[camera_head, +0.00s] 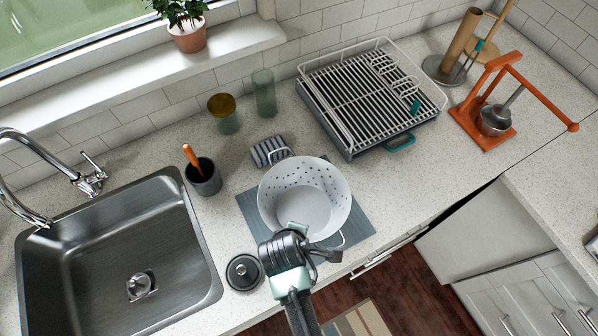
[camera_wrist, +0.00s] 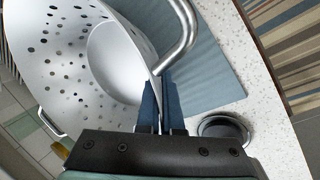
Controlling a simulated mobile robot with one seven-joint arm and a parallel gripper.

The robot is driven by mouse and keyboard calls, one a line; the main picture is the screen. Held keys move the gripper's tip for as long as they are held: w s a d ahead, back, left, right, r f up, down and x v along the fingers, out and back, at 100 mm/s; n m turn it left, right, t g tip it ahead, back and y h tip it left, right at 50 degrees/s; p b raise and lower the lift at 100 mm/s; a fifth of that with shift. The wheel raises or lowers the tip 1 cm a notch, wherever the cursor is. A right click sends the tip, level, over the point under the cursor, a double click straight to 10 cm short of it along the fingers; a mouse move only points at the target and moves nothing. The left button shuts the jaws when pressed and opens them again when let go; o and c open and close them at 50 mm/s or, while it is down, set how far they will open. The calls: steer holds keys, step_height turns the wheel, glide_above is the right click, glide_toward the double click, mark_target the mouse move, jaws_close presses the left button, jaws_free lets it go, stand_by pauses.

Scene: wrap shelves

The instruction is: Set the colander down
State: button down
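The white colander (camera_head: 305,208), with holes around its wall and wire side handles, is over a blue-grey mat (camera_head: 253,207) near the counter's front edge. My gripper (camera_head: 293,232) is at its near rim. In the wrist view, my gripper's dark blue fingers (camera_wrist: 160,105) are closed together on the rim of the colander (camera_wrist: 118,62), beside a curved metal handle (camera_wrist: 184,40). The mat (camera_wrist: 208,75) shows beyond the handle. The colander's underside is hidden, so I cannot tell whether it touches the mat.
A round black-rimmed object (camera_head: 243,272) stands just left of my gripper. The sink (camera_head: 125,255) is farther left. The dish rack (camera_head: 370,95) is behind right. Counter right of the mat is clear.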

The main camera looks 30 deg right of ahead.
steer(key=shift+f, duration=1.2)
steer(key=shift+f, duration=0.2)
steer(key=c, duration=1.1)
jaws_free()
